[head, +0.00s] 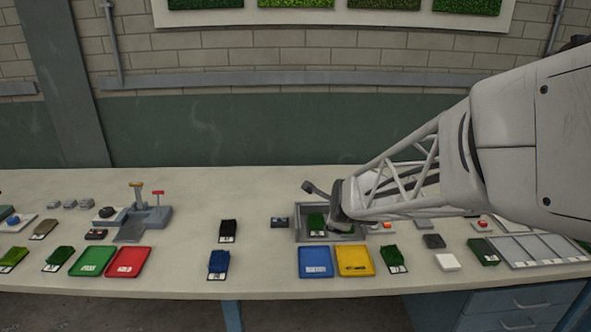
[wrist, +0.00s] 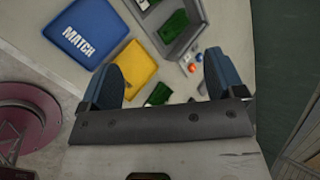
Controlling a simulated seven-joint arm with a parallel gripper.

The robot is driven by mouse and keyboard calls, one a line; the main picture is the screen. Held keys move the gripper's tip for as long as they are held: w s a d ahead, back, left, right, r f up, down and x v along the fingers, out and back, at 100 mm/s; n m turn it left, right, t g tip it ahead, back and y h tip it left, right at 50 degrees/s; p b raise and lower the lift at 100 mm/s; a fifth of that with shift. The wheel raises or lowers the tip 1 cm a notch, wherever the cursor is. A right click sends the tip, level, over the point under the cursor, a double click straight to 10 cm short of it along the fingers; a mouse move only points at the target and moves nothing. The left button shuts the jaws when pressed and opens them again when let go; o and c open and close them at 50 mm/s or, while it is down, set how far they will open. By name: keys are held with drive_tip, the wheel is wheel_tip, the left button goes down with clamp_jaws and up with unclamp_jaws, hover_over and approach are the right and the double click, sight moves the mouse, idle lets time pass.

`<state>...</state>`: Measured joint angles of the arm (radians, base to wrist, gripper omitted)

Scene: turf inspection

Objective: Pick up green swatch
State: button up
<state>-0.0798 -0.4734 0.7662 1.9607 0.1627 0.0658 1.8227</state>
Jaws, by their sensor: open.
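Several green swatches lie on the bench. One green swatch (head: 316,222) is inside a grey tray (head: 303,237); it also shows in the wrist view (wrist: 173,24), beyond my fingers. Another green swatch (head: 394,258) lies right of the yellow tray; in the wrist view (wrist: 158,94) it shows between my fingers, partly hidden by the gripper body. More green swatches lie at the left (head: 59,257) and right (head: 483,250). My gripper (head: 325,203) is above the grey tray, open and empty; its blue-grey fingers are apart in the wrist view (wrist: 163,78).
A blue tray (head: 315,262) marked MATCH in the wrist view and a yellow tray (head: 354,261) stand in front of the grey tray. Green (head: 92,261) and red (head: 128,262) trays are at left. A black swatch (head: 228,230) and blue swatch (head: 218,263) lie mid-bench.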

drive_tip(key=w+a+f+m+t, duration=0.1)
drive_tip(key=w+f+m+t, duration=0.1)
drive_tip(key=w+f+m, duration=0.45)
drive_tip(key=m+t, duration=0.2)
drive_tip(key=m, duration=0.4)
approach(316, 217)
drive_tip(key=shift+w+a+r+h, duration=0.1)
drive_tip(key=shift+w+r+h, duration=0.2)
drive_tip(key=shift+r, duration=0.05)
drive_tip(key=shift+w+a+f+m, duration=0.1)
drive_tip(key=shift+w+f+m, duration=0.3)
drive_tip(key=shift+f+m, duration=0.35)
drive_tip(key=shift+r, duration=0.1)
drive_tip(key=shift+x, duration=1.25)
drive_tip(key=shift+x, duration=2.6)
drive_tip(key=shift+c, duration=0.4)
